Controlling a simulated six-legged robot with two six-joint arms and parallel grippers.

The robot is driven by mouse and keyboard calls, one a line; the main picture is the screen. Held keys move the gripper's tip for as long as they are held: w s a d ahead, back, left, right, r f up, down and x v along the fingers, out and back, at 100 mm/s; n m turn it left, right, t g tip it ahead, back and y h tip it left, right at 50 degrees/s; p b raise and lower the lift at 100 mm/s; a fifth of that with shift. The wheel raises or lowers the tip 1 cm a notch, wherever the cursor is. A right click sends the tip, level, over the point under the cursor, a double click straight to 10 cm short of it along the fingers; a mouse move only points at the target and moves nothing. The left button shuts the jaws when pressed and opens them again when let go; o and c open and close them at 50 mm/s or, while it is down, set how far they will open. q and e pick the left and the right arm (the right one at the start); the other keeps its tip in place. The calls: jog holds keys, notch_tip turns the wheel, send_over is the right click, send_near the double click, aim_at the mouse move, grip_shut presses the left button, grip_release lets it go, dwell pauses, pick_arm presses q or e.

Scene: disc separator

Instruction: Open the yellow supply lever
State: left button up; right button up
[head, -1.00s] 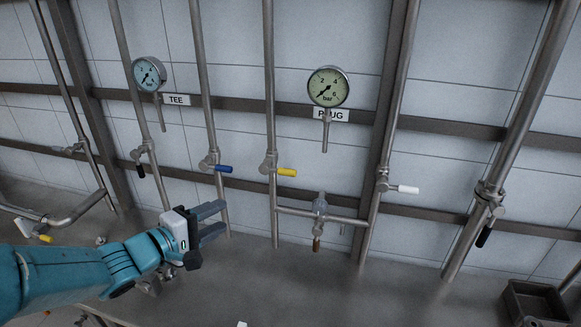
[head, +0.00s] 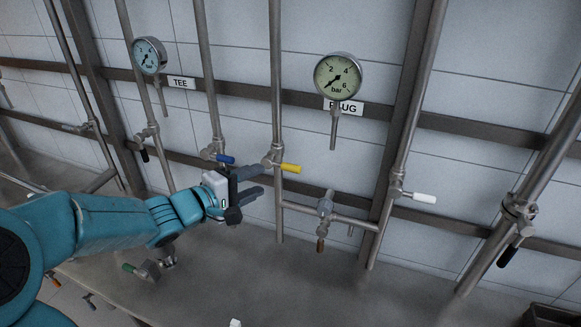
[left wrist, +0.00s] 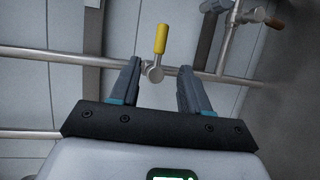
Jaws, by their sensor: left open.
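The yellow supply lever (head: 291,168) sticks out to the right from a valve (head: 272,157) on a vertical steel pipe. My left gripper (head: 256,181) is open and empty just left of and below the lever in the head view, pointing right. In the left wrist view the yellow lever (left wrist: 161,39) and its valve pivot (left wrist: 154,74) lie ahead between the two open fingers (left wrist: 158,80). The lever does not look touched. My right gripper is not in view.
A blue lever (head: 226,159) is close above my left gripper. A white lever (head: 424,198) and a black lever (head: 507,256) sit farther right. Gauges marked TEE (head: 150,56) and PLUG (head: 338,77) hang above. A small fitting (head: 324,205) sits on the cross pipe.

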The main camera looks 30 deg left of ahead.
aim_at(287, 169)
pick_arm(q)
jog(key=x, duration=1.2)
jog(key=shift+s+d, duration=0.15)
jog(key=shift+d, duration=0.15)
jog(key=shift+s+a, duration=0.2)
jog(key=shift+s, duration=0.1)
jog(key=shift+c, duration=0.5)
jog(key=shift+d, duration=0.1)
grip_shut()
